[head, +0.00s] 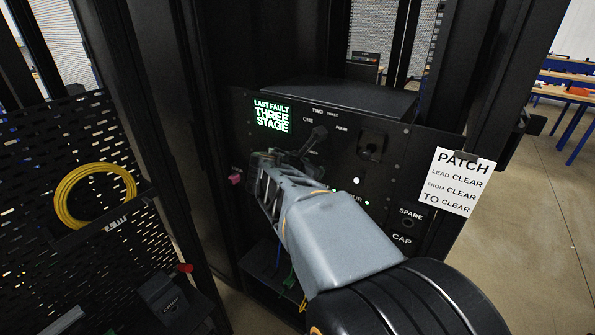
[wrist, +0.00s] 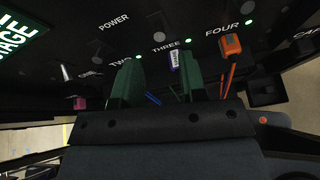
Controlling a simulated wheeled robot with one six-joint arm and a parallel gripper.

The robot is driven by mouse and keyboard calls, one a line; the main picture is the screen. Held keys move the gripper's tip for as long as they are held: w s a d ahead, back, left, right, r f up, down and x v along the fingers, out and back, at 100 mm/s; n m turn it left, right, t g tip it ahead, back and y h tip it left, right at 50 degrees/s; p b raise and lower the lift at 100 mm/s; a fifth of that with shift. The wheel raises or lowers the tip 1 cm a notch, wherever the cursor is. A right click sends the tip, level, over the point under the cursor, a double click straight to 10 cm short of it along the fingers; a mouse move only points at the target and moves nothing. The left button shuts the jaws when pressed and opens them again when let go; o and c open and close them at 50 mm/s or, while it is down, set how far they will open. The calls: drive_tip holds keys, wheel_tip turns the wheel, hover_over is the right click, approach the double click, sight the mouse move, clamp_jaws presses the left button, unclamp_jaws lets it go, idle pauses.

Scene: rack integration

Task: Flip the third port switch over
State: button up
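In the wrist view the panel has labelled ports. The port three label (wrist: 165,47) has a lit green light (wrist: 188,41) beside it. In the head view my gripper (head: 270,165) is against the panel's lower left, and my wrist hides much of the port row.
An orange plug (wrist: 230,45) is at port four, right of my fingers. A pink plug (wrist: 80,103) is at port one. A selector lever (head: 315,139) juts out above my gripper. A patch sign (head: 453,182) hangs at right; a yellow cable coil (head: 68,205) hangs at left.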

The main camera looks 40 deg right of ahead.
drive_tip(key=v, duration=0.7)
drive_tip(key=shift+a+r, duration=0.15)
drive_tip(key=shift+a, duration=0.15)
drive_tip(key=shift+s, duration=0.1)
